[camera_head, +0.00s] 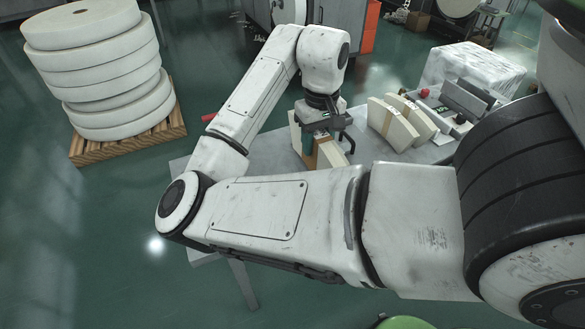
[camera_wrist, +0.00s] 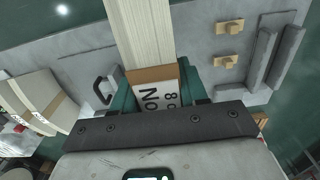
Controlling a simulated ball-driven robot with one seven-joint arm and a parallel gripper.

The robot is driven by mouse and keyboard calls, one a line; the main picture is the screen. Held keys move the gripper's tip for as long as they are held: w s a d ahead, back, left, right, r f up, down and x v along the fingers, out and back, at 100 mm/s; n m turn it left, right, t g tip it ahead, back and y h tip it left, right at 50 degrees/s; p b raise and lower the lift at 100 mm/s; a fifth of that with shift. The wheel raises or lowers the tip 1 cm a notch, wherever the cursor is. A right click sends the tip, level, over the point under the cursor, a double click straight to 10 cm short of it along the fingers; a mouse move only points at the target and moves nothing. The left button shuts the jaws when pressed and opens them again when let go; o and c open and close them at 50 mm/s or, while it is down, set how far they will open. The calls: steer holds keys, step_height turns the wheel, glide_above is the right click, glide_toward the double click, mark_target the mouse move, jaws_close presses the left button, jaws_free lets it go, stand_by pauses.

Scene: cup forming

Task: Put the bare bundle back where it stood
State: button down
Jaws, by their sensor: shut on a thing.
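My gripper (camera_head: 322,128) is over the grey table, its green jaws shut on a cream bundle of stacked blanks (camera_head: 297,133). In the wrist view the bundle (camera_wrist: 142,32) extends away from between the green jaws (camera_wrist: 158,95). A brown strip (camera_wrist: 152,74) and a white printed label (camera_wrist: 157,96) show on the held bundle at the jaws. Its lower end is partly hidden in the head view, and I cannot tell whether it touches the table. Other curved cream bundles (camera_head: 390,124) stand to the right, at least one with a tan band.
The grey table (camera_head: 262,150) has bare room left of the gripper. Dark blocks (camera_head: 466,98) and a red-knobbed item (camera_head: 424,93) sit at the right. A wrapped white load (camera_head: 472,66) is behind. Tan pegs (camera_wrist: 229,27) and grey rails (camera_wrist: 275,55) show in the wrist view.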

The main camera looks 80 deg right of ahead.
mark_target(293, 137)
steer(key=w+d+f, duration=0.1)
steer(key=w, duration=0.1)
steer(key=w+d+f+b, duration=0.1)
steer(key=w, duration=0.1)
steer(key=w+d+f, duration=0.1)
steer(key=w+d, duration=0.1)
steer(key=shift+w+f, duration=0.4)
steer(key=shift+w+d+f+b, duration=0.15)
steer(key=shift+w+d+f, duration=0.3)
steer(key=shift+w+f, duration=0.75)
steer(key=shift+w+d+f+b, duration=0.2)
steer(key=shift+w+d+f, duration=0.3)
steer(key=shift+f, duration=1.3)
steer(key=shift+w+d+f+b, duration=0.15)
steer(key=shift+w+d+f, duration=0.25)
steer(key=shift+w+f, duration=0.8)
steer(key=shift+s+f, duration=0.35)
steer(key=shift+f, duration=0.1)
steer(key=c, duration=0.6)
jaws_free()
step_height(293, 137, up, 12)
steer(key=shift+r, duration=0.15)
